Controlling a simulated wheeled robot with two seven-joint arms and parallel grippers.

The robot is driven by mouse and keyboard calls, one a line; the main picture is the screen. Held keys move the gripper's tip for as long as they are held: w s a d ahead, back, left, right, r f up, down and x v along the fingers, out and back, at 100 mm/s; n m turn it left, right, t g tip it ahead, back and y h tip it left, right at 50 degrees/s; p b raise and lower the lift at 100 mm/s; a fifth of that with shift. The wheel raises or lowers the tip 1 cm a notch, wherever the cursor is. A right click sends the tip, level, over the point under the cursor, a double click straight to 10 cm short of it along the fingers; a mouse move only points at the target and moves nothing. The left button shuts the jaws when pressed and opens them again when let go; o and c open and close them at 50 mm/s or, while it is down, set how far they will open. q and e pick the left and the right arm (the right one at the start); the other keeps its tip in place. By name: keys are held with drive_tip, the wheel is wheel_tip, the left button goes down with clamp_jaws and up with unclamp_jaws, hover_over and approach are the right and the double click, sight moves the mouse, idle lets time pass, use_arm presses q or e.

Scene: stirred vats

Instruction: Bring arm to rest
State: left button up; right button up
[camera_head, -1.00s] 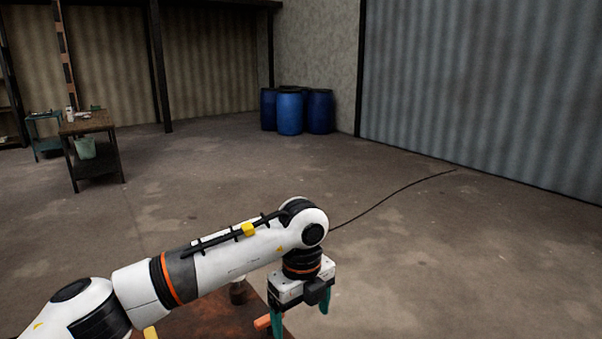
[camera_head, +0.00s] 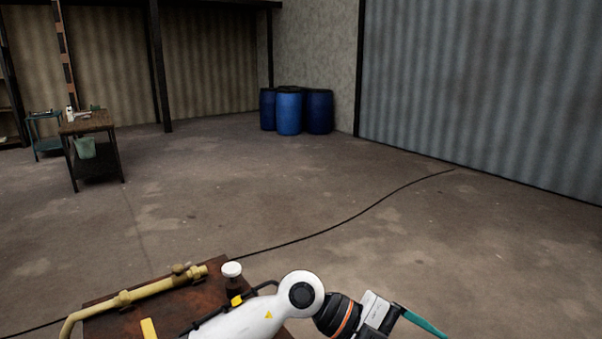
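My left arm comes in along the bottom edge, its white elbow-like joint low in the middle. My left gripper (camera_head: 418,329) is at the bottom edge, right of the brown table, pointing right and down. One teal finger shows, standing out at the upper side of the gripper with no second finger against it. The other finger is cut off or hidden. I see nothing held. My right gripper is not in view.
A rusty brown table (camera_head: 203,308) carries a yellow pipe (camera_head: 150,290) and a white-capped bottle (camera_head: 232,275), close to the arm. Blue drums (camera_head: 289,112) and a workbench (camera_head: 88,122) stand far back. A black cable (camera_head: 335,224) crosses open floor.

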use_arm(q)
wheel_tip(320, 180, up, 10)
drive_tip(key=w+a+n+t+h, duration=0.1)
drive_tip(key=a+n+t+h, duration=0.1)
drive_tip(key=n+t+h, duration=0.6)
drive_tip(key=w+a+n+t, duration=0.5)
drive_tip(key=a+n+t, duration=0.25)
drive_tip(key=t, duration=0.25)
drive_tip(key=w+a+f+n+t+y, duration=0.2)
drive_tip(key=a+f+n+t+y, duration=0.1)
drive_tip(key=a+f+n+y, duration=1.35)
drive_tip(key=s+a+f+g+y, duration=0.4)
drive_tip(key=s+a+f+g, duration=0.35)
drive_tip(key=s+f, duration=0.35)
drive_tip(key=s+a+f+m+g, duration=0.1)
drive_tip(key=s+a+f+g, duration=0.15)
drive_tip(key=s, duration=0.45)
drive_tip(key=s+a+f+g, duration=0.1)
drive_tip(key=s+f+g, duration=0.25)
drive_tip(key=s, duration=0.25)
wheel_tip(320, 180, down, 25)
drive_tip(key=s+g+p, duration=0.1)
drive_tip(key=s, duration=0.1)
drive_tip(key=s+a+f+g, duration=0.1)
drive_tip(key=s+a+f, duration=0.1)
drive_tip(key=s+f, duration=1.4)
drive_tip(key=shift+s+a+m+p, duration=0.3)
drive_tip(key=shift+a+m+p, duration=0.05)
drive_tip(key=shift+m+p, duration=0.05)
